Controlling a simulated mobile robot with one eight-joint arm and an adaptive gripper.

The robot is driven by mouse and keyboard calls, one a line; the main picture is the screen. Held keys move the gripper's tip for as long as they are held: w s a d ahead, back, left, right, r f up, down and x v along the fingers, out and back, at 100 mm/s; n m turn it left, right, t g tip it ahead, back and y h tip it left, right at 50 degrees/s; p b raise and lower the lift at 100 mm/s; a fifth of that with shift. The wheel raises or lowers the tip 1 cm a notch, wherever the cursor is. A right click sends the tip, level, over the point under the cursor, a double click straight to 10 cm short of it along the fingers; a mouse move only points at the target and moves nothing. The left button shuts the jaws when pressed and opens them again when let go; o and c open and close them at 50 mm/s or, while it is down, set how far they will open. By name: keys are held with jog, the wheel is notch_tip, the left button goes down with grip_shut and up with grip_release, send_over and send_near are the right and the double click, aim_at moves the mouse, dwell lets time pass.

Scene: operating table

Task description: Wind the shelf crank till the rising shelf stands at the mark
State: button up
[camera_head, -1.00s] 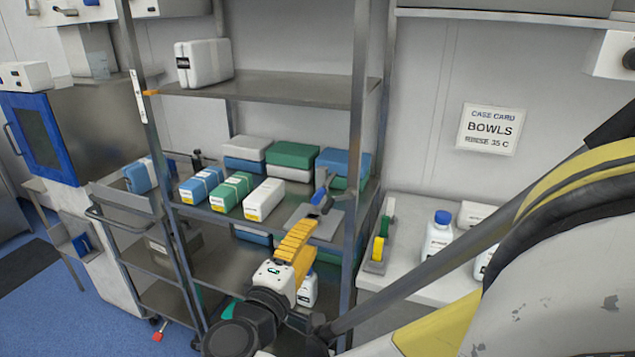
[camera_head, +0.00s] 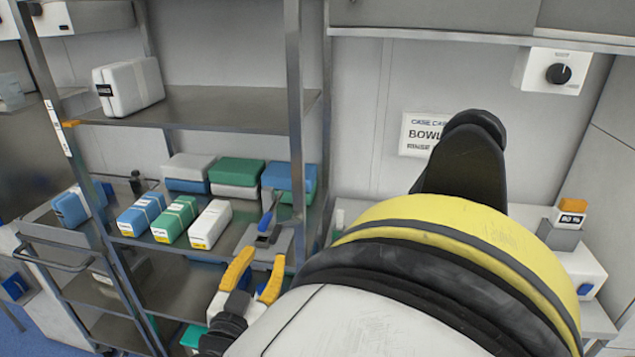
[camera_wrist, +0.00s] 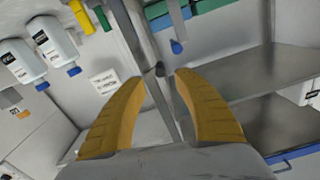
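The upper metal shelf (camera_head: 200,105) spans the rack posts and bears a white case. An orange pointer (camera_head: 70,124) is at its left end, beside a white marked strip (camera_head: 58,128) on the left post. The pointer is about midway along the strip; its fine markings are too small to read. A blue-handled crank (camera_head: 268,215) is by the rack's right post; a blue knob, apparently its handle, shows in the wrist view (camera_wrist: 177,47). My gripper (camera_head: 265,257) is open and empty, just below and apart from the crank. Its two yellow fingers also show apart in the wrist view (camera_wrist: 160,76).
Blue, green and white boxes (camera_head: 175,218) fill the middle shelf beside the crank. A cart (camera_head: 75,262) stands left. A counter (camera_head: 592,318) lies right, with white bottles (camera_wrist: 50,45) seen in the wrist view.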

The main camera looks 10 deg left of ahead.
aim_at(272, 242)
jog(key=w, duration=0.4)
jog(key=w+b, duration=0.1)
jog(key=w, duration=0.1)
jog(key=shift+w+d, duration=0.3)
jog(key=shift+w, duration=0.05)
grip_shut()
